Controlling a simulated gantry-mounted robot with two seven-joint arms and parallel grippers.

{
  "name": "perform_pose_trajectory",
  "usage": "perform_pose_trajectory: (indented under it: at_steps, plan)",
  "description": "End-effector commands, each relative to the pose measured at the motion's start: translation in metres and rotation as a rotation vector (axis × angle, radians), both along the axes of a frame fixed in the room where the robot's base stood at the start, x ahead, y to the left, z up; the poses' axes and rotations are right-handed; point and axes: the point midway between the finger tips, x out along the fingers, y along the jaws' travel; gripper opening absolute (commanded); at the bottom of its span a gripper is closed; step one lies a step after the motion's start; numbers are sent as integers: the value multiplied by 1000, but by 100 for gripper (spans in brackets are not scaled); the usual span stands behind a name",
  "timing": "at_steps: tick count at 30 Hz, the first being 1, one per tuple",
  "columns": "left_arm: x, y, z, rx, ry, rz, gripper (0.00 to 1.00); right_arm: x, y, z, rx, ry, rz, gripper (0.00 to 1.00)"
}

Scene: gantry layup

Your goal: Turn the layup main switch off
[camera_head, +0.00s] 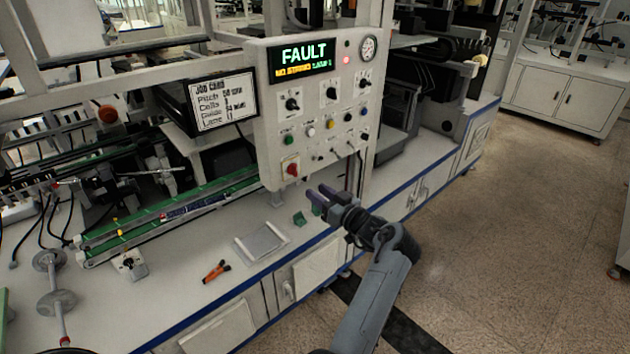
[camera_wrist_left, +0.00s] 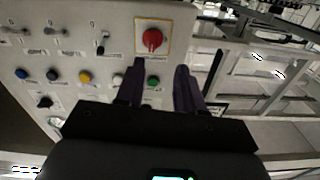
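The main switch (camera_head: 292,168) is a red rotary knob at the lower left corner of the white control panel (camera_head: 270,120). My left gripper (camera_head: 319,196) is just below and right of the switch, in front of the panel. Its two dark fingers are apart with nothing between them; in the left wrist view the gripper (camera_wrist_left: 160,78) shows them either side of a green button. My right gripper is not in view.
The panel display (camera_head: 303,60) reads FAULT. Black knobs, coloured buttons and small toggles crowd the panel near the switch. Below lie a grey plate (camera_head: 262,243), small green pieces (camera_head: 299,218) and an orange-handled tool (camera_head: 216,271) on the bench. The floor at right is clear.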

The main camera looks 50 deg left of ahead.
Motion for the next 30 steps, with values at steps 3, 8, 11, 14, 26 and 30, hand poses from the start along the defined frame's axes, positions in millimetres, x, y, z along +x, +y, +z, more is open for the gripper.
perform_pose_trajectory:
  at_steps: [3,8,11,14,26,30]
  plan:
    - [11,-4,8,-7,-61,-7,37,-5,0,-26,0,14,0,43]
    - [16,-2,22,-6,-99,-7,37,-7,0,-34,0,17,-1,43]
    - [16,6,24,-4,-105,-6,37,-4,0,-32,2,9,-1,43]
    - [14,18,25,-4,-103,-6,37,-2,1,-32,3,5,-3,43]
    - [8,80,24,-5,-103,-6,37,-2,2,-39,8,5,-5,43]
    - [7,94,24,-4,-103,-7,37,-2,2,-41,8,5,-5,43]
